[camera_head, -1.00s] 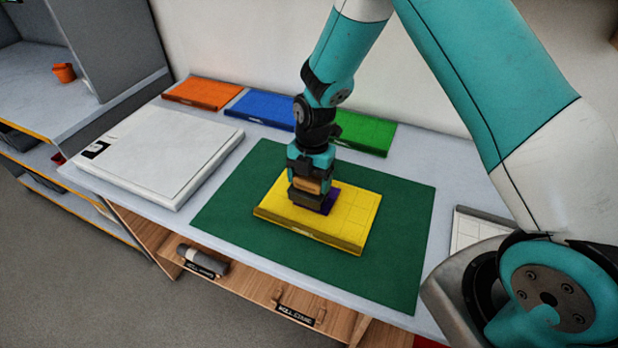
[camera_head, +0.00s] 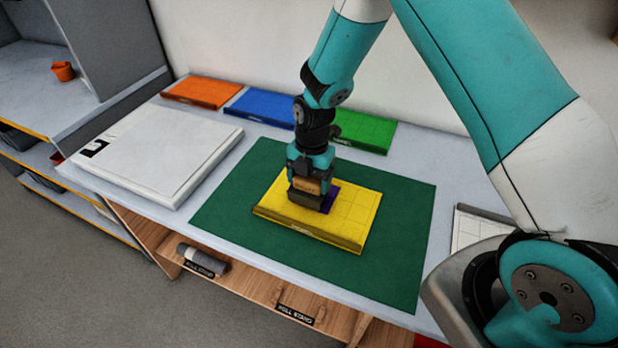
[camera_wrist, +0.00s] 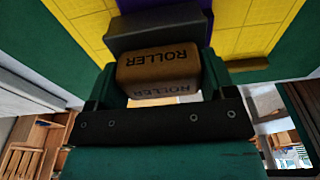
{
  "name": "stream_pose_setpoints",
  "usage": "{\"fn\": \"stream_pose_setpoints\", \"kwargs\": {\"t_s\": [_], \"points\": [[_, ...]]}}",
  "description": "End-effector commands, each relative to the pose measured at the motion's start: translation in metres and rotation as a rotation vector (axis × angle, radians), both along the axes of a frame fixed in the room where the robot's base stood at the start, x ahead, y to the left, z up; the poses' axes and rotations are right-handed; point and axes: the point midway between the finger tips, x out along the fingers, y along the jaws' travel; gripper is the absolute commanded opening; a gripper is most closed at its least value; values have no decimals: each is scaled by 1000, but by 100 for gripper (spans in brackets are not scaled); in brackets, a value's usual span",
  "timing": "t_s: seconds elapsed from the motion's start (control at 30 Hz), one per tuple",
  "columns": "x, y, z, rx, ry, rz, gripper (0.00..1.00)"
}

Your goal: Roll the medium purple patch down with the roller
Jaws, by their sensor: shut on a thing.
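My gripper (camera_head: 308,180) is shut on the roller (camera_head: 306,197), a brown block lettered ROLLER with a dark grey bar at its working end. The roller (camera_wrist: 158,68) fills the middle of the wrist view between my fingers. The purple patch (camera_head: 330,199) lies on the yellow board (camera_head: 340,226), partly hidden behind the roller. In the wrist view the purple patch (camera_wrist: 190,8) shows just beyond the grey bar. The roller's bar is over or at the patch's left part; I cannot tell whether it touches it.
The yellow board lies on a green mat (camera_head: 398,262). Orange (camera_head: 202,92), blue (camera_head: 262,106) and green (camera_head: 366,131) boards stand along the wall. A large white box (camera_head: 160,150) is at left. A grey roll (camera_head: 203,258) sits on the shelf below the front edge.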

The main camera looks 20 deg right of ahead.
Motion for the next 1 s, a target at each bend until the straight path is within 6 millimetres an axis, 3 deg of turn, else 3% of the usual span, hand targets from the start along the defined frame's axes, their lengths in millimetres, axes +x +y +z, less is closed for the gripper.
{"fn": "stream_pose_setpoints", "kwargs": {"t_s": [1.0], "points": [[21, 21, -3, -1, 2, 0, 53]]}}
